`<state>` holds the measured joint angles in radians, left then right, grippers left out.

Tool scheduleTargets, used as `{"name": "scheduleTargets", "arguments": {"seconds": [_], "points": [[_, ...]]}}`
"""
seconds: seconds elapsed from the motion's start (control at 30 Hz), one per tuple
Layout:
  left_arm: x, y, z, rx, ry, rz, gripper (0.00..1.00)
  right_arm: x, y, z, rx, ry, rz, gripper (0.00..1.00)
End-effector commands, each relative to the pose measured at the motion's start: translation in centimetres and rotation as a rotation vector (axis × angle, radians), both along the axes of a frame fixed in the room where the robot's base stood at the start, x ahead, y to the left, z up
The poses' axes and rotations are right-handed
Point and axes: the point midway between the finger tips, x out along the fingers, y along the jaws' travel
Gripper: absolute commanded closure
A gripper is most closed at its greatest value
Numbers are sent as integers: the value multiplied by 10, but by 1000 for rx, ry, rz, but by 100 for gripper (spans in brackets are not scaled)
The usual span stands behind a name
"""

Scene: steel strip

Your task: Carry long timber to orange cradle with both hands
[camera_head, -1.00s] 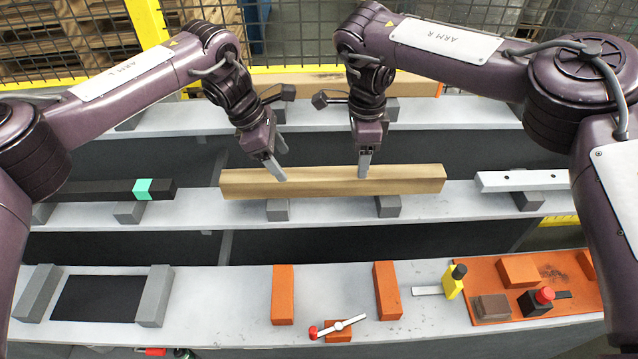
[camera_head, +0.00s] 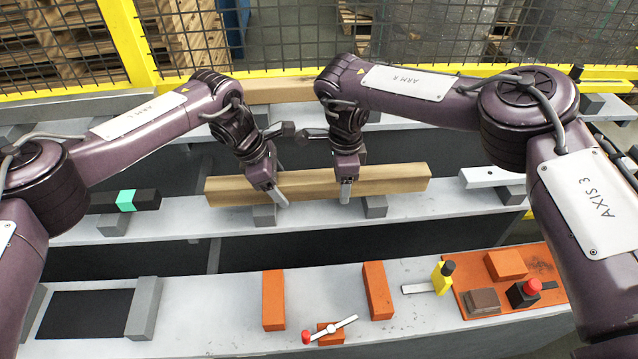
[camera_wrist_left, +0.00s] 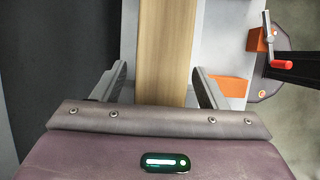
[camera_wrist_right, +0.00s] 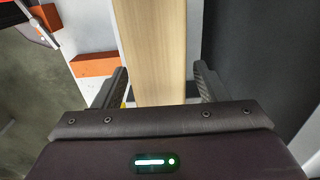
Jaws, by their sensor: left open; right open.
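The long timber (camera_head: 395,179) lies across grey supports on the middle shelf in the head view. My left gripper (camera_head: 283,200) is open around its left-middle part. In the left wrist view, the timber (camera_wrist_left: 166,50) runs between the two open fingers (camera_wrist_left: 160,88), with a gap on each side. My right gripper (camera_head: 345,193) is open at the timber near its middle. In the right wrist view, the timber (camera_wrist_right: 153,50) also passes between the open fingers (camera_wrist_right: 160,88). The orange cradle's two upright blocks (camera_head: 273,300) and (camera_head: 378,290) stand empty on the front shelf.
A toggle clamp with a red knob (camera_head: 306,337) sits between the orange blocks at the front. A dark bar with a teal band (camera_head: 126,200) lies left and a white bar (camera_head: 490,177) right on the middle shelf. An orange board (camera_head: 480,305) carries several items at right.

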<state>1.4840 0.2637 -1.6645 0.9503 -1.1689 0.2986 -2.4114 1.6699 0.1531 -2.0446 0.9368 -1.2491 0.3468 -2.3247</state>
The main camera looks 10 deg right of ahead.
Motion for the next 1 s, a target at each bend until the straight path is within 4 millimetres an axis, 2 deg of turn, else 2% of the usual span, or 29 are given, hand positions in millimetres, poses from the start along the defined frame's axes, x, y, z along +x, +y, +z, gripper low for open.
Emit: {"name": "scheduleTargets", "arguments": {"seconds": [0.13, 0.63, 1.0], "points": [[0, 0, 0, 0, 0, -1, 35, 0, 0, 0, 0, 0, 0, 35], [0, 0, 0, 0, 0, -1, 100, 0, 0, 0, 0, 0, 0, 100], [0, 0, 4, -1, -1, -1, 100, 0, 0, 4, 1, -1, 0, 100]]}}
